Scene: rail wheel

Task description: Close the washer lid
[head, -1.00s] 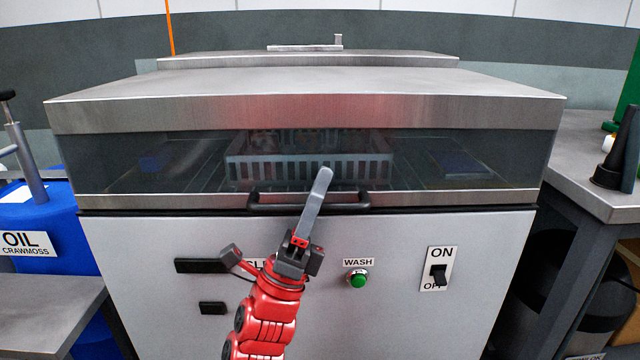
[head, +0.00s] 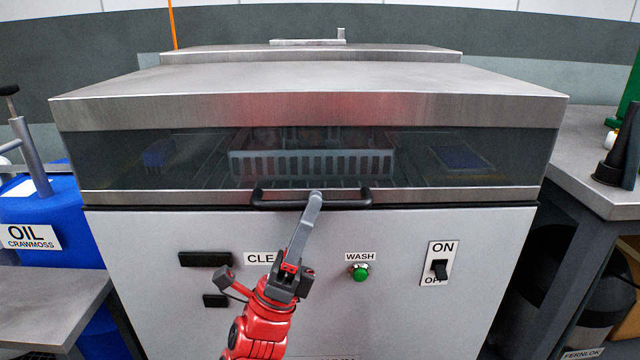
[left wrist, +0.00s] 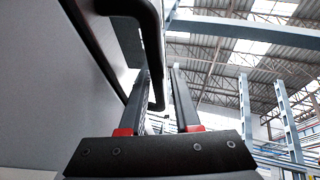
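The washer lid (head: 310,112) is a grey metal cover with a dark window in front. Its lower edge lies close along the top of the washer body (head: 400,226); I cannot tell whether it is fully seated. A black bar handle (head: 345,203) runs along that edge. My left gripper (head: 315,197) points up at the handle, its tip overlapping the middle of the bar. In the left wrist view my left gripper (left wrist: 162,70) has its fingers apart. The handle (left wrist: 151,40) shows partly between them; contact is unclear. My right gripper is out of view.
A pale slotted basket (head: 310,163) shows through the window. The front panel has a green wash button (head: 360,272) and an on/off switch (head: 439,269). A blue oil drum (head: 75,232) stands left, and a metal bench (head: 600,192) stands right.

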